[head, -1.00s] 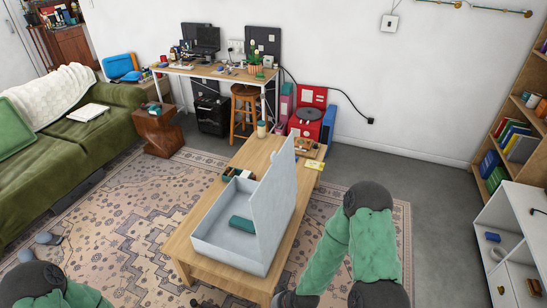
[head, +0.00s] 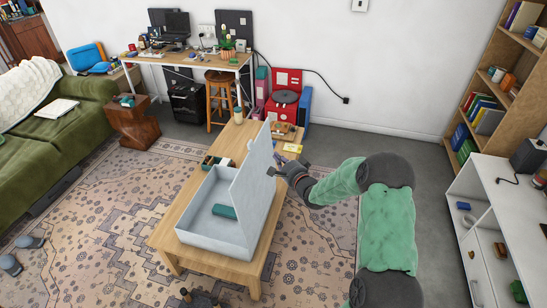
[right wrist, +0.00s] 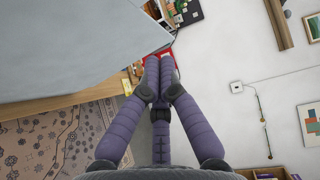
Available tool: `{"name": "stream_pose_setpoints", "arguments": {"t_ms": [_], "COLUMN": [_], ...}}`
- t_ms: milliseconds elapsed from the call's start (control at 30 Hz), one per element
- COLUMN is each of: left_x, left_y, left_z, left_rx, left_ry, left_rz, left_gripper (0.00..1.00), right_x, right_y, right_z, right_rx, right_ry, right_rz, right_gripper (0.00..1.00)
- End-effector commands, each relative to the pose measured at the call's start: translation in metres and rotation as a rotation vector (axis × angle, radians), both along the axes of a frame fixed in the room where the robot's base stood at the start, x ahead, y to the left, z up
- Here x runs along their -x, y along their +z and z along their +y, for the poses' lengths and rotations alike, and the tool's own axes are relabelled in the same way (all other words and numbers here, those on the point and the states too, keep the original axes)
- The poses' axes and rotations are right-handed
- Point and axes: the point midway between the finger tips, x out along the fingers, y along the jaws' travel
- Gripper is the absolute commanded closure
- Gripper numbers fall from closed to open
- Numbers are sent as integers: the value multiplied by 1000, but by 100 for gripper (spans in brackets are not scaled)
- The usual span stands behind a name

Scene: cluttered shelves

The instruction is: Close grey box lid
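The grey box (head: 207,236) stands on the wooden coffee table with its lid (head: 256,180) raised steeply on its right side. A dark teal object (head: 224,211) lies inside the box. My right gripper (head: 283,171) is just right of the lid's upper part, on its outer side; whether it touches the lid I cannot tell. In the right wrist view the lid (right wrist: 70,45) fills the upper left, and the fingers of the right gripper (right wrist: 158,68) come together with nothing seen between them. My left gripper (head: 198,299) shows only partly at the bottom edge, its fingers unclear.
A green sofa (head: 70,135) is at the left, white shelves (head: 470,235) at the right. Patterned rug surrounds the table.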

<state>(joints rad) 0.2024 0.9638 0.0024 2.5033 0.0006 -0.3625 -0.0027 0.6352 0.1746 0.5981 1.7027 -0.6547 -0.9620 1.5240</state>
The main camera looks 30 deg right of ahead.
Motion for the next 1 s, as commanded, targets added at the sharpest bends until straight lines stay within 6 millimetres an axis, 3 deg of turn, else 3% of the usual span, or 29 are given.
{"name": "stream_pose_setpoints", "arguments": {"t_ms": [433, 500, 700, 1000], "left_x": [0, 0, 0, 0], "left_y": [-22, -26, -31, -32], "left_z": [0, 0, 0, 0], "left_rx": [0, 0, 0, 0], "left_ry": [0, 0, 0, 0], "left_rz": [0, 0, 0, 0], "left_gripper": [60, 60, 60, 60], "right_x": [-83, -91, -106, -110], "right_y": [-9, -11, -12, -12], "right_z": [-6, 3, 16, 19], "right_rx": [1, 0, 0, 0], "right_ry": [1, 3, 1, -1], "right_rz": [-1, 0, 1, 2], "right_gripper": [100, 100, 100, 100]}}
